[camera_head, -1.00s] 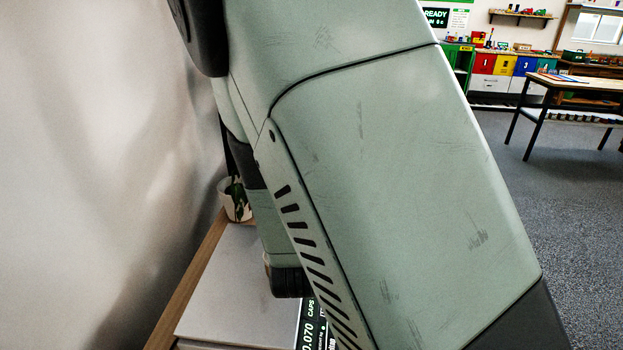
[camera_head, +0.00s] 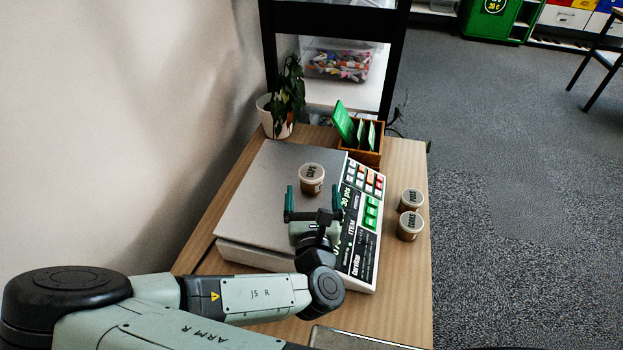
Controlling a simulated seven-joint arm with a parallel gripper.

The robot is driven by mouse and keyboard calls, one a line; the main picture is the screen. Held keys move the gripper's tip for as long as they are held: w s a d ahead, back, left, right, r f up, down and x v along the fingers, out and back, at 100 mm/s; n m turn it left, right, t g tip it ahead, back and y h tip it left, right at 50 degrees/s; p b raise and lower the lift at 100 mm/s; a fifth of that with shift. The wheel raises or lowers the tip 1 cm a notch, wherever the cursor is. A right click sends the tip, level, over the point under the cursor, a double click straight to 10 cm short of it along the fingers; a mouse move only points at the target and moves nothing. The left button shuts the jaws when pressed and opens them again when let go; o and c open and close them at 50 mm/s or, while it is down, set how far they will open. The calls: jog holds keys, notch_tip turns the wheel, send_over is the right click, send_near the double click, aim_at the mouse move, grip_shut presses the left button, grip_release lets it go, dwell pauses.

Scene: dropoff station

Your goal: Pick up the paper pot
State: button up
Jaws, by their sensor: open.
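Two similar pots, a rear one (camera_head: 411,201) and a front one (camera_head: 410,228), stand on the wooden table right of the scale. The lid words are too small to read surely. My gripper (camera_head: 313,194) is open and empty over the scale, with its green fingers spread wide. In the picture the pot on the scale shows between and just beyond the fingertips. I cannot tell the height of the fingers or any contact.
The scale's keypad and display panel (camera_head: 358,220) lies right of its plate. A potted plant (camera_head: 275,118) and a wooden box of green cards (camera_head: 368,156) stand at the back. A wall borders the left. A strip of the wooden table (camera_head: 405,285) is bare at the front right.

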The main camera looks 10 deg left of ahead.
aim_at(311, 165)
jog(key=x, duration=0.9)
jog(key=shift+w+a, duration=0.15)
jog(key=shift+w, duration=0.15)
jog(key=c, duration=1.2)
notch_tip(311, 165, up, 9)
jog(key=shift+f, duration=0.1)
jog(key=shift+r, duration=0.75)
jog(key=w+d+r+m+h, duration=0.1)
jog(key=d+r, duration=0.3)
jog(key=d, duration=0.4)
jog(key=w+d+r+m+h, duration=0.1)
jog(key=d+r+h, duration=0.1)
jog(key=d+r, duration=0.3)
jog(key=w+d+r+m+h, duration=0.1)
jog(key=d+r, duration=0.4)
jog(key=d, duration=0.7)
jog(key=shift+w+r+t+h, duration=0.25)
jog(key=shift+w+t+h, duration=0.05)
jog(key=shift+w, duration=0.1)
